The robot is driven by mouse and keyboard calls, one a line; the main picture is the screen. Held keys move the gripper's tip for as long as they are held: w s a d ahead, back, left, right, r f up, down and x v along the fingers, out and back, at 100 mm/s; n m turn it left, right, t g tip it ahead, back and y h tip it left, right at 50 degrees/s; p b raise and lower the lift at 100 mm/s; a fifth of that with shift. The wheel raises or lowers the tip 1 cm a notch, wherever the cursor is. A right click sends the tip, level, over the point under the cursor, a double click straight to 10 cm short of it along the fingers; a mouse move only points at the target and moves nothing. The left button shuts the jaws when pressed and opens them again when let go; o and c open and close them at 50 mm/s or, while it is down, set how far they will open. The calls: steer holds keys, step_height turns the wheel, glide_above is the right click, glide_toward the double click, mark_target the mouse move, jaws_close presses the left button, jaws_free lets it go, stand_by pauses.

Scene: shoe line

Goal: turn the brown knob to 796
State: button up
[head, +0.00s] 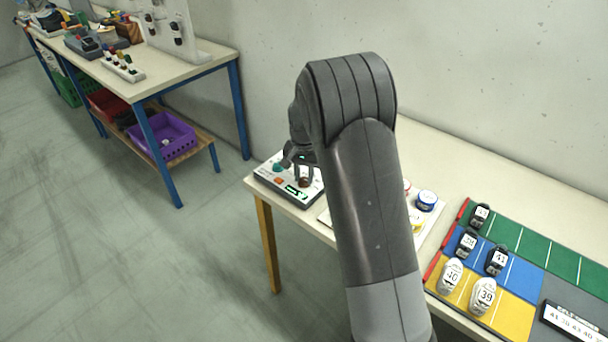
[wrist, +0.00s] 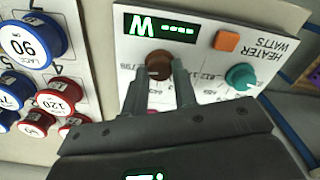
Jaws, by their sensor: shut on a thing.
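The brown knob (wrist: 158,59) sits on a white panel marked HEATER WATTS, below a green-lit display (wrist: 160,27) that shows a letter and dashes. Its dial has small printed numbers; one at its left looks like 796 or 798, too blurred to be sure. My gripper (wrist: 158,78) is shut on the brown knob, one finger on each side. The fingers hide part of the knob and dial; I cannot tell where the knob points. In the head view the heater panel (head: 265,172) is at the table's left end, with the brown knob (head: 304,183) under my gripper (head: 299,171).
A teal knob (wrist: 241,76) and an orange button (wrist: 227,41) are close to the right finger. Blue and red numbered caps (wrist: 55,97) stand on a board to the left. Shoes (head: 483,296) lie on a coloured mat farther right. Another table (head: 200,58) stands at the back left.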

mark_target(304, 179)
steer(key=shift+m, duration=0.4)
steer(key=o, duration=1)
step_height(304, 179, up, 11)
steer(key=shift+f, duration=0.1)
stand_by(0.4)
